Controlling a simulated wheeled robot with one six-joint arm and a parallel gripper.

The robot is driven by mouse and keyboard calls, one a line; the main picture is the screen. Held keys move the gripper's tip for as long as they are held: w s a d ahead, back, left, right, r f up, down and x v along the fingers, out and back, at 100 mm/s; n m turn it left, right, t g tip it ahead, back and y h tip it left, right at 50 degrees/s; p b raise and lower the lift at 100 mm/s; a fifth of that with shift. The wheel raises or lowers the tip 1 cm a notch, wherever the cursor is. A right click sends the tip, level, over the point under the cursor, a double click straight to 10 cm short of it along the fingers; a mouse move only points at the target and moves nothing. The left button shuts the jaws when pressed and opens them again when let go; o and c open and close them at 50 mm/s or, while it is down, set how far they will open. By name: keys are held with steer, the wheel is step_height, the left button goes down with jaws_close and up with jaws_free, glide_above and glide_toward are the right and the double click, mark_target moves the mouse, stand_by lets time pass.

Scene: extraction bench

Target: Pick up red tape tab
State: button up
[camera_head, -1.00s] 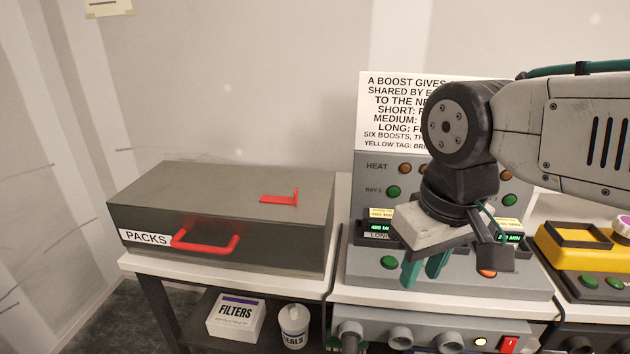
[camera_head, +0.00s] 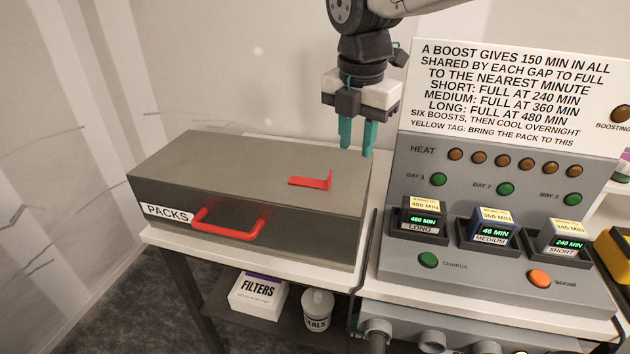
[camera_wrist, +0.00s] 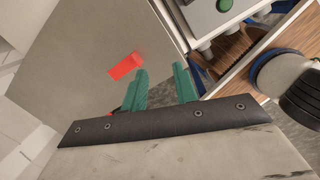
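The red tape tab (camera_head: 312,182) lies on the flat top of the grey PACKS box (camera_head: 230,158), towards its right side, with one short end standing up. In the wrist view the red tape tab (camera_wrist: 125,66) shows just beyond and left of my fingers. My gripper (camera_head: 356,148) hangs fingers-down above the right back part of the box, to the right of the tab and higher than it. Its two green fingers are apart with nothing between them. They also show in the wrist view (camera_wrist: 160,82).
The box has a red front handle (camera_head: 230,228). To the right stands a grey charging panel (camera_head: 410,255) with three packs in bays and a tall printed sign (camera_head: 505,85). A FILTERS box (camera_head: 257,297) and a white jar (camera_head: 317,310) sit on the shelf below.

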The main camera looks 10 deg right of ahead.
steer(key=w+a+f+n, duration=0.1)
steer(key=f, duration=0.1)
steer(key=w+a+f+n, duration=0.1)
steer(key=f+n, duration=0.1)
steer(key=f, duration=0.1)
steer(key=w+a+f+n, duration=0.1)
steer(key=f, duration=0.2)
steer(key=shift+w+a+f+n, duration=0.2)
steer(key=shift+w+a+n, duration=0.1)
steer(key=shift+w+a, duration=0.1)
jaws_close()
